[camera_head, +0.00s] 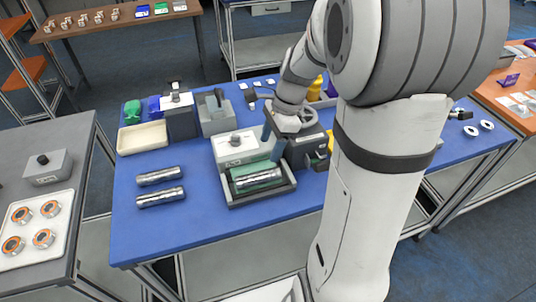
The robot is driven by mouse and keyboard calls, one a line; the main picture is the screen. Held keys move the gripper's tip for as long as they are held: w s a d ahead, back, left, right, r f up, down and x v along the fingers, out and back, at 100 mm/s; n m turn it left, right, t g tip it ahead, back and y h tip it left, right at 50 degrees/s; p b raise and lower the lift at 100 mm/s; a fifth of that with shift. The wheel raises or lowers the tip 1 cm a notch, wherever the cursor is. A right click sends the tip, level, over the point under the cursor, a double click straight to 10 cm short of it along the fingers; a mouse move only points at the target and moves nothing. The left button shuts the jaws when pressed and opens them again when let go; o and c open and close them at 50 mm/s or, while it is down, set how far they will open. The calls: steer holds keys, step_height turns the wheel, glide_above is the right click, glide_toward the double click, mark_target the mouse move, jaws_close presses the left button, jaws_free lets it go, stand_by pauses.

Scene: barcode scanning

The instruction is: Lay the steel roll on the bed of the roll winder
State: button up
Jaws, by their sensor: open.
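A steel roll (258,180) lies lengthwise in the green-lined bed of the roll winder (234,201), inside its dark frame. The winder stands near the middle of the blue table and has a light box with a dark knob at its back. My gripper (273,148) is open above the back right part of the bed, pointing down, apart from the roll as far as I can see. Its fingers look bluish and partly blend with the winder. Two more steel rolls, a rear one (160,176) and a front one (161,197), lie on the table left of the winder.
My arm hides part of the table's right side. A grey side table (80,147) at left holds a white tray of orange-ringed parts. The blue table's front left is clear.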

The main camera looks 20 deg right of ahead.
steer(key=s+a+r+n+t+h, duration=0.1)
steer(key=s+r+n, duration=0.2)
steer(key=s+n, duration=0.4)
steer(key=s+a+r+n+t+h, duration=0.2)
steer(key=s+n, duration=0.5)
steer(key=n, duration=0.4)
steer(key=shift+s+r, duration=0.15)
steer(key=shift+r, duration=0.55)
